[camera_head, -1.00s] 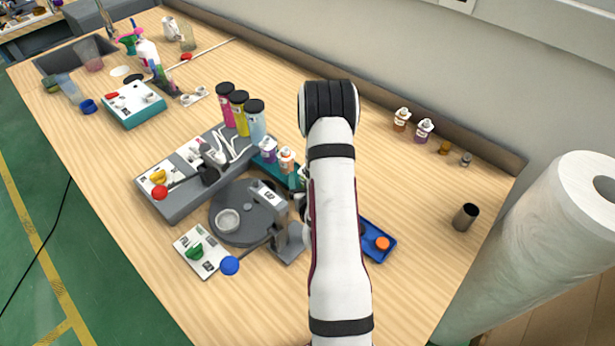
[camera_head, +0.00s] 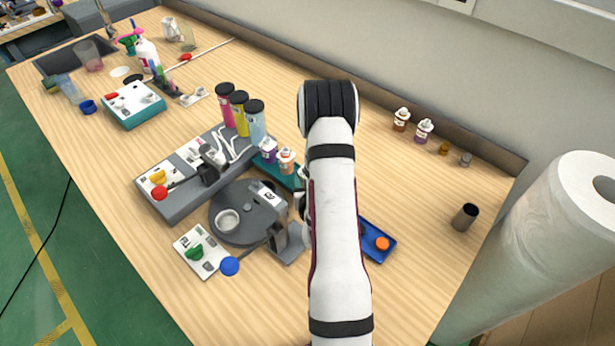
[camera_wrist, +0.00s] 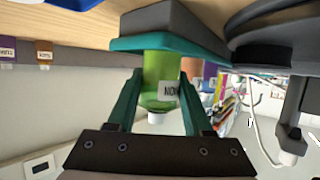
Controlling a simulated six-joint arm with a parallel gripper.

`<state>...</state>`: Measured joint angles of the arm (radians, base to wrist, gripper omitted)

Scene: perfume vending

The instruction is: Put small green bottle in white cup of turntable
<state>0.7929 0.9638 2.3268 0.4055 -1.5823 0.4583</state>
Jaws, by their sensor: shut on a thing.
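The small green bottle (camera_wrist: 158,92) shows in the wrist view, which looks upside down, with a white cap and a pale label. My gripper (camera_wrist: 160,76) has its two green fingers on either side of the bottle, shut on it. The bottle's base is at the teal-topped rack (camera_wrist: 212,42); I cannot tell whether it is lifted. In the head view my arm hides the bottle and most of my gripper. The dark grey turntable (camera_head: 236,238) is left of my arm. The white cup (camera_head: 227,221) sits on its left part and looks empty.
An orange bottle (camera_head: 287,160) and a purple bottle (camera_head: 268,151) stand in the rack beside my arm. A blue tray (camera_head: 372,251) with an orange knob lies to the right. A grey dispenser base (camera_head: 178,203) with tall colored bottles behind borders the turntable. A blue ball-topped lever (camera_head: 229,266) is in front.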

